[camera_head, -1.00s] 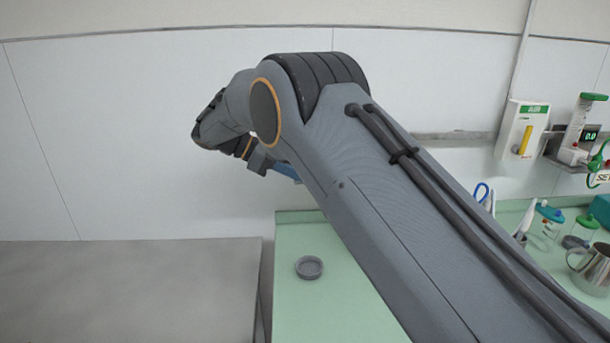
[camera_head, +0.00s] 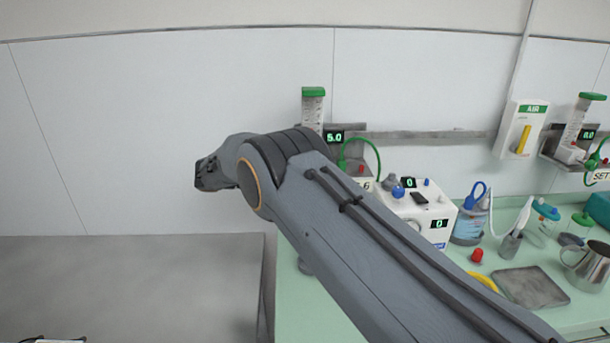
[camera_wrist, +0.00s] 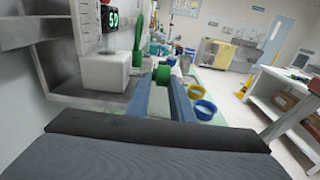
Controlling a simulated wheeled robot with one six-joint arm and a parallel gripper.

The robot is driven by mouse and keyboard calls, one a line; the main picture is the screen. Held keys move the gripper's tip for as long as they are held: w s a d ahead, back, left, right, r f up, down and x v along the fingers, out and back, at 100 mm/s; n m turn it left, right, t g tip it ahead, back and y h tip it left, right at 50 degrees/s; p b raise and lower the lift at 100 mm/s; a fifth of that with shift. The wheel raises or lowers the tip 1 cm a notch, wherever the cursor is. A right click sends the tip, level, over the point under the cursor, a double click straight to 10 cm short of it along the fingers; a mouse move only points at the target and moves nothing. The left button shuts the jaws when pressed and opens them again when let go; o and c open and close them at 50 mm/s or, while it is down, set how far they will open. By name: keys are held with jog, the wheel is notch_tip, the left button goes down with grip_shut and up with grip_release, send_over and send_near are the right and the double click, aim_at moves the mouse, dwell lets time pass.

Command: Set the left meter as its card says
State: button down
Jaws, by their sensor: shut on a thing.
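The left meter (camera_head: 313,108) is a clear upright tube with a green cap on the wall rail in the head view. Its green display (camera_head: 335,136) seems to read 5.0. Its card (camera_head: 362,184) is mostly hidden behind my arm; only a 6 shows at its edge. In the wrist view the meter's white body (camera_wrist: 105,72) and display (camera_wrist: 112,17) stand left of my fingers. My gripper (camera_wrist: 161,82) has its blue fingers closed on a green knob (camera_wrist: 163,74) at their tips. In the head view my arm hides the gripper and knob.
A second meter (camera_head: 580,122) with display, and a SET card (camera_head: 602,176), is at the far right. A white device (camera_head: 415,215), a bottle (camera_head: 468,226) and a steel jug (camera_head: 588,266) stand on the green counter (camera_head: 350,315). A green hose (camera_head: 365,146) hangs beside the left meter.

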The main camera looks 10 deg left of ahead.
jog(key=shift+s+f, duration=0.25)
jog(key=shift+f, duration=0.05)
jog(key=c, duration=1.7)
grip_release()
jog(key=shift+s+r, duration=0.1)
jog(key=shift+r, duration=0.05)
jog(key=shift+r, duration=0.1)
jog(key=shift+w+y+b, duration=0.2)
jog(key=shift+y+b, duration=0.1)
jog(key=shift+b, duration=0.2)
